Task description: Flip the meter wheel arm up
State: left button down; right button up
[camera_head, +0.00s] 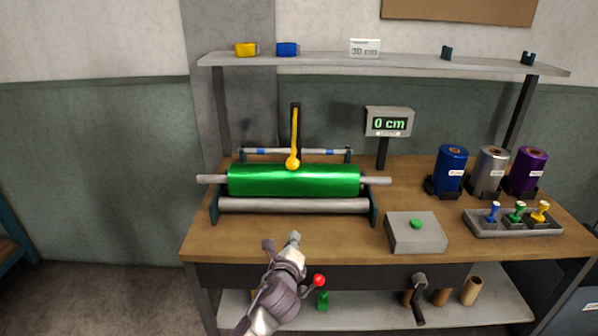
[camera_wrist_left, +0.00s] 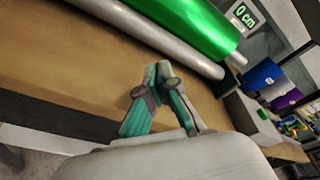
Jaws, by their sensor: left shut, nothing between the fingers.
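The meter wheel arm (camera_head: 295,136) is a slim yellow bar in front of a dark upright post. Its round yellow lower end (camera_head: 293,163) is at the upper edge of the green foil roll (camera_head: 270,181); I cannot tell if it touches. My left gripper (camera_head: 294,238) is shut and empty, in front of the rollers near the table's front edge, well below the arm in the picture. The left wrist view shows its closed fingers (camera_wrist_left: 160,72) over the wooden tabletop, with the green roll (camera_wrist_left: 195,25) beyond. The yellow arm is outside that view. My right gripper is not in view.
A display (camera_head: 389,123) reads 0 cm. A grey box with a green button (camera_head: 416,224) stands right of the rollers. Coloured foil rolls (camera_head: 490,170) and a switch panel (camera_head: 513,228) are farther right. A shelf (camera_head: 375,61) runs above. A red-knobbed lever (camera_head: 319,280) is beside my gripper.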

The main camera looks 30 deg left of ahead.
pick_arm(q)
jog(key=w+a+r+m+t, duration=0.1)
jog(key=w+r+m+t, duration=0.1)
jog(key=r+m, duration=0.3)
notch_tip(320, 180, up, 3)
jog(key=shift+w+r+t, duration=0.1)
jog(key=shift+w+t, duration=0.2)
jog(key=shift+w, duration=0.5)
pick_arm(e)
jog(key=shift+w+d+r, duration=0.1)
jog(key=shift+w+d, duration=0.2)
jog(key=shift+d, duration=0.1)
pick_arm(q)
jog(key=f+x, duration=0.1)
jog(key=x, duration=0.9)
jog(key=r+p, duration=0.1)
jog(key=s+r+p, duration=0.1)
jog(key=s+a+r+p, duration=0.1)
jog(key=r, duration=0.1)
jog(key=shift+r, duration=0.15)
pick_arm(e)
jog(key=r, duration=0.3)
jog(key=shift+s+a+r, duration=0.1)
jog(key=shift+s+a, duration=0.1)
